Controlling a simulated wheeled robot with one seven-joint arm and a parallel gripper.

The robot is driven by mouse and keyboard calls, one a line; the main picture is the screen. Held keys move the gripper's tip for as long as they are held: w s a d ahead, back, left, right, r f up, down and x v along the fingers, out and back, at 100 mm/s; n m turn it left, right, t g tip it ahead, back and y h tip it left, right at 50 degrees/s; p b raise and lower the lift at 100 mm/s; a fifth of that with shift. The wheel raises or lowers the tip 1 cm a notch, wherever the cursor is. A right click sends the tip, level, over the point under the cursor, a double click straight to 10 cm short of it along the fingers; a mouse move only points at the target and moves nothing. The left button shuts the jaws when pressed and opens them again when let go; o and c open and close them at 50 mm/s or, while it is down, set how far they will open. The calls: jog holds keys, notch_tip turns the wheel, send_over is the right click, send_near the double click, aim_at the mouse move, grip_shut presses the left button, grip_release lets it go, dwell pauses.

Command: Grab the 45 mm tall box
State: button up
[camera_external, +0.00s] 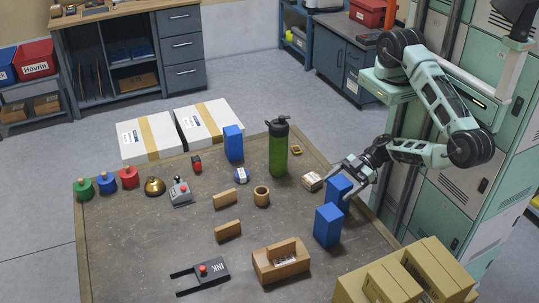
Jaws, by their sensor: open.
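Three plain blue boxes stand upright on the brown table: one at the back (233,143), one at the right (338,190), and one in front of that (328,225). I cannot read any heights, so I cannot tell which one is 45 mm tall. My gripper (350,174) is open, low over the table's right side. It is right at the top of the right blue box and overlaps it in the picture. I cannot tell whether the fingers touch it or straddle it. The front blue box stands close by, partly in front of the right one.
A wooden rack (281,265) and cardboard boxes (412,275) are at the front. The brown table (150,235) has free room at the left.

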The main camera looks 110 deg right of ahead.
jog(key=c, duration=1.4)
